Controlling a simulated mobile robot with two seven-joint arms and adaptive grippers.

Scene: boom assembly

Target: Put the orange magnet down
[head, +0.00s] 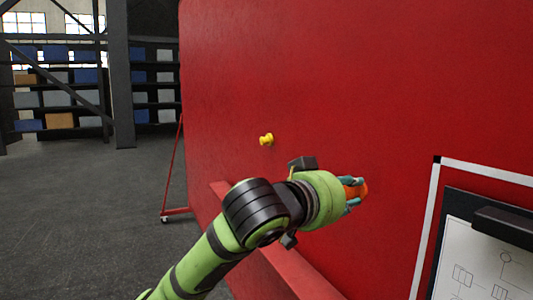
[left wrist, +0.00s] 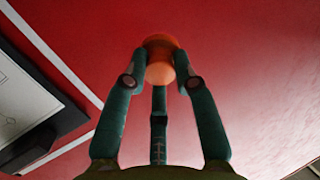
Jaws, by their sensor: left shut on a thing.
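The orange magnet (head: 359,190) is between the fingers of my left gripper (head: 350,193), close to the red board (head: 330,80). In the left wrist view the magnet (left wrist: 160,62) is round and orange, with the teal fingers of my left gripper (left wrist: 158,80) closed around it. The red board fills the background there. I cannot tell whether the magnet touches the board. My right gripper is in neither view.
A yellow magnet (head: 266,139) sits on the board to the upper left of my gripper. A dark clipboard with a drawing (head: 490,260) is inside a white outline (head: 431,215) at the right. A red ledge (head: 300,272) runs along the board's bottom. Shelves (head: 60,90) stand far back left.

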